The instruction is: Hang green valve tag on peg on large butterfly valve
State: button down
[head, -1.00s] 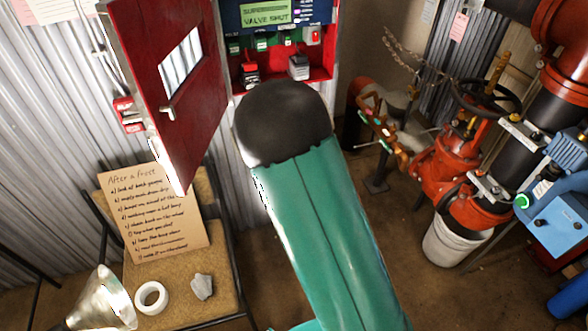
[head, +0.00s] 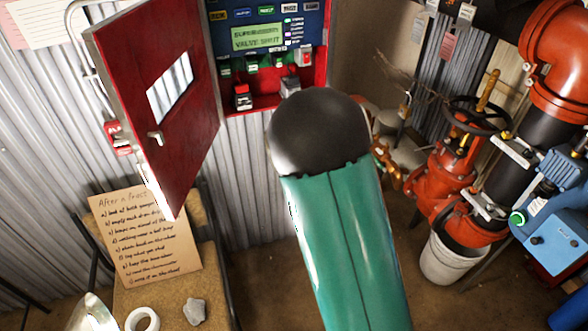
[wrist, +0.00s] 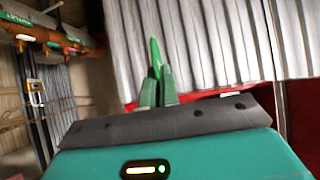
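In the wrist view my gripper (wrist: 157,88) has its two fingers close together on a thin bright green piece (wrist: 155,55), which looks like the green valve tag seen edge-on. It points up past the fingertips, in front of corrugated metal. In the head view my arm's green link and dark joint fill the middle, and the gripper and tag are hidden. At the right is red valve pipework (head: 448,165) with a black handwheel (head: 478,115). I cannot tell which part is the large butterfly valve, and I cannot make out its peg.
A red cabinet (head: 262,108) stands with its door (head: 160,120) swung open at left. A cardboard note (head: 145,245), white ring (head: 142,320) and grey stone (head: 195,311) are at lower left. A white bucket (head: 448,258) stands under the pipework. A blue box (head: 555,238) is at right.

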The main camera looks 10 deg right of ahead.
jog(key=w+d+r+t, duration=0.1)
jog(key=w+d+r, duration=0.1)
jog(key=d+r, duration=0.95)
jog(key=w+d+r, duration=0.2)
jog(key=d+r, duration=0.6)
jog(key=r, duration=0.6)
jog(key=s+d+r+m+h, duration=0.1)
jog(key=s+d+r, duration=0.6)
jog(key=d+r, duration=0.2)
jog(key=s+d+r+m+t+h, duration=0.1)
jog(key=s+d+r, duration=0.6)
jog(key=d+r, duration=0.2)
jog(key=shift+s+d+r, duration=0.2)
jog(key=shift+s+r, duration=0.15)
jog(key=shift+r, duration=0.6)
jog(key=shift+r, duration=0.1)
jog(key=shift+w+d+f, duration=0.1)
jog(key=shift+d, duration=1.15)
jog(key=shift+w+d+f, duration=0.1)
jog(key=shift+d, duration=1.15)
jog(key=shift+d, duration=0.95)
jog(key=shift+d, duration=0.3)
